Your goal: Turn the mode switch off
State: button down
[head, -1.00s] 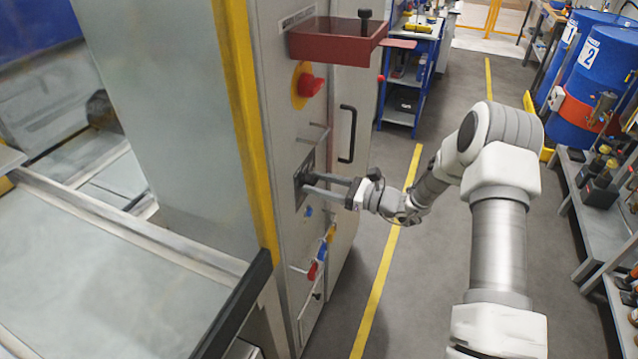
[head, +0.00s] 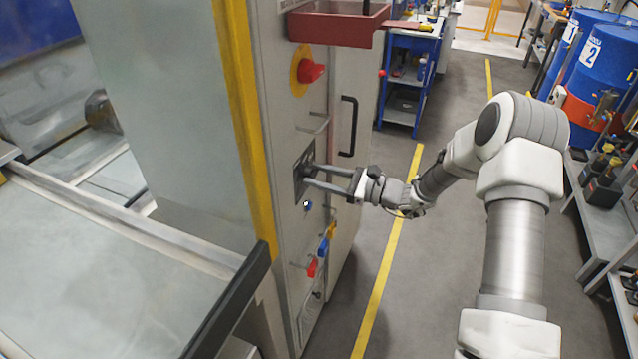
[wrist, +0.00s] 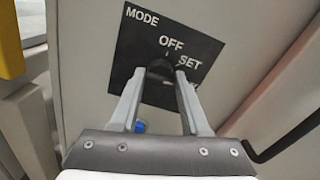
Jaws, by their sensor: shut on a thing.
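The mode switch has a black plate (wrist: 130,50) marked MODE, OFF and SET. A further label at the lower right is partly hidden by a finger. Its dark knob (wrist: 160,68) sits between the fingertips of my gripper (wrist: 160,73), which is shut on it. A small light mark shows at the knob's upper right, below the OFF lettering. The knob's exact angle is hard to tell. In the head view, my gripper (head: 309,174) reaches from the right to the black plate (head: 299,162) on the grey cabinet front.
A red tray (head: 335,25) and a red knob on a yellow disc (head: 311,72) are above the switch. A black handle (head: 348,126) is to the right. Red, blue and yellow items (head: 323,248) hang below. The floor (head: 400,270) beside the cabinet is clear.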

jog(key=n+b, duration=1.6)
jog(key=b, duration=0.8)
jog(key=shift+n+b, duration=0.3)
jog(key=shift+b, duration=0.05)
jog(key=shift+r, duration=0.1)
jog(key=shift+c, duration=2.3)
grip_release()
jog(key=shift+d, duration=0.15)
jog(key=p+v, duration=0.3)
jog(key=v, duration=1.4)
